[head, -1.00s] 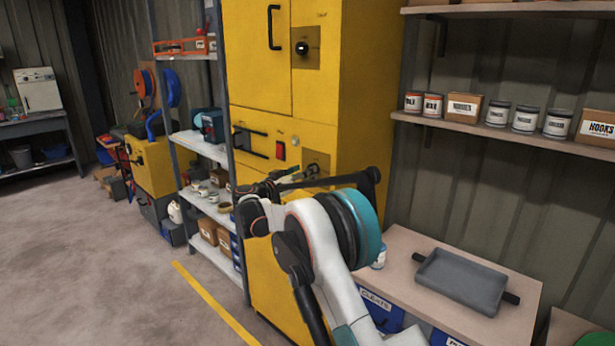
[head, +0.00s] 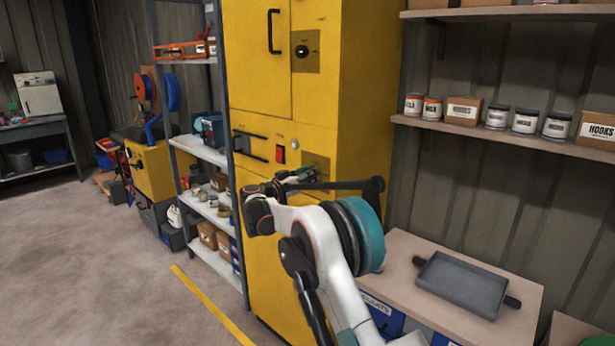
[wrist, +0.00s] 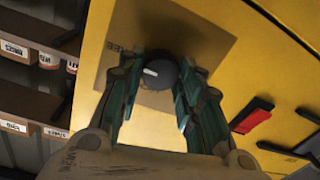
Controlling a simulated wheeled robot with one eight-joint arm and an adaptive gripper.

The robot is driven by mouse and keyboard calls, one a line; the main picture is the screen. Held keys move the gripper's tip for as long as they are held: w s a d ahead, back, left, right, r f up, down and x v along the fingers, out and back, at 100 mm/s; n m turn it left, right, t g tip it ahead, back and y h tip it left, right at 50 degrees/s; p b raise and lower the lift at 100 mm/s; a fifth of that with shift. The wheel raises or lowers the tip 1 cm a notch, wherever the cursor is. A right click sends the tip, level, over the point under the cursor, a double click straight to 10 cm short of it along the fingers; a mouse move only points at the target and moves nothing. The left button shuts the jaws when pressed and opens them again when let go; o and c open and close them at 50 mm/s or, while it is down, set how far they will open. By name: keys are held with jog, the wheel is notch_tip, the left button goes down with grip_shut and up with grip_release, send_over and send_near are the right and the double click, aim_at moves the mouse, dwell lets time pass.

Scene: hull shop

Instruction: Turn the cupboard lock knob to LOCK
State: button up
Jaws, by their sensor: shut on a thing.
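The yellow cupboard (head: 240,95) stands in front of me. In the wrist view a round black knob (wrist: 158,74) with a short white mark sits on a brownish plate (wrist: 205,40) on the yellow face. Part of a word, ending in "EE", shows on the plate left of the knob. My gripper (wrist: 161,80) is shut on the knob, with one finger on each side. In the head view my gripper (head: 300,174) is at the lower plate (head: 317,162), and my wrist and fingers hide the knob there. The plate's other lettering is not readable.
A red switch (head: 280,155) and a black handle (head: 250,147) lie left of my gripper. A bench with a grey tray (head: 462,285) is at right. A shelf rack (head: 205,150) stands at left.

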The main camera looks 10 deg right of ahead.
jog(key=shift+w+a+n+g+p, duration=0.15)
jog(key=shift+n+p, duration=0.55)
jog(key=shift+n, duration=2.2)
jog(key=shift+s+d+n+g+p, duration=0.2)
jog(key=shift+n+p, duration=0.55)
jog(key=shift+n, duration=2.15)
jog(key=shift+w+a+n+g+p, duration=0.2)
jog(key=shift+n+p, duration=0.5)
jog(key=shift+n, duration=2.2)
jog(key=o, duration=1.1)
jog(key=shift+c, duration=0.2)
